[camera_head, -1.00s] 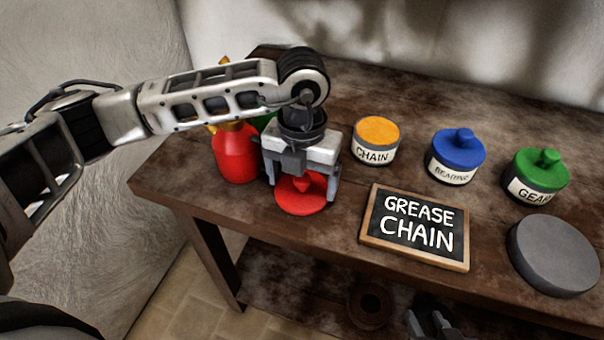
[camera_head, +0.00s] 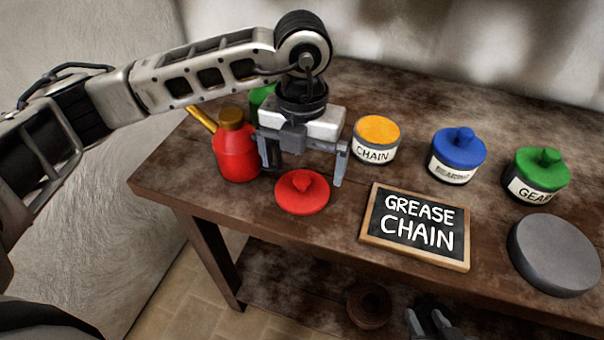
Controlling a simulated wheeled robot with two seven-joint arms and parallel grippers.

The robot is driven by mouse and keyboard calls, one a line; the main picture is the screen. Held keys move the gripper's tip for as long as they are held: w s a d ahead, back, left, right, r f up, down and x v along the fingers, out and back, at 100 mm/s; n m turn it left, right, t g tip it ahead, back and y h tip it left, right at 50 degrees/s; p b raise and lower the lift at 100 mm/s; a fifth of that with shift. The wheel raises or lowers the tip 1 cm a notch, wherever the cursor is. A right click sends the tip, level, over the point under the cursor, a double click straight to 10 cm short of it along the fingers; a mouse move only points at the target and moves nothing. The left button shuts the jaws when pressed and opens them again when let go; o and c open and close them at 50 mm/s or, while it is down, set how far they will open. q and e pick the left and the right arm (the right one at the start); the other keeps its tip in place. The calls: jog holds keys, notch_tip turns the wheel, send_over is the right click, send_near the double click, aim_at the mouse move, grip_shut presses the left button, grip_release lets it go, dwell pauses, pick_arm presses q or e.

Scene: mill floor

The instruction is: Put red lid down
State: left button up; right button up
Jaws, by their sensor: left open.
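The red lid (camera_head: 302,192) lies flat on the wooden table, knob up, near the front edge and left of the chalkboard sign. My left gripper (camera_head: 308,170) is above the lid and a little behind it, fingers pointing down, open and empty, apart from the knob. The can labelled CHAIN (camera_head: 376,140) stands uncovered to the right of my gripper, with orange grease showing at its top. My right gripper (camera_head: 433,322) shows only partly at the bottom edge, low in front of the table, and its jaw state is unclear.
A red oil can (camera_head: 236,148) stands close left of my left gripper, with a green one (camera_head: 262,96) partly hidden behind. The sign (camera_head: 415,228) reads GREASE CHAIN. Blue-lidded (camera_head: 457,155) and green-lidded (camera_head: 538,176) cans and a grey disc (camera_head: 553,254) are at right.

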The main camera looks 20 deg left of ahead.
aim_at(302, 178)
pick_arm(q)
notch_tip(302, 178, up, 8)
jog(key=shift+f, duration=0.15)
dwell(0.5)
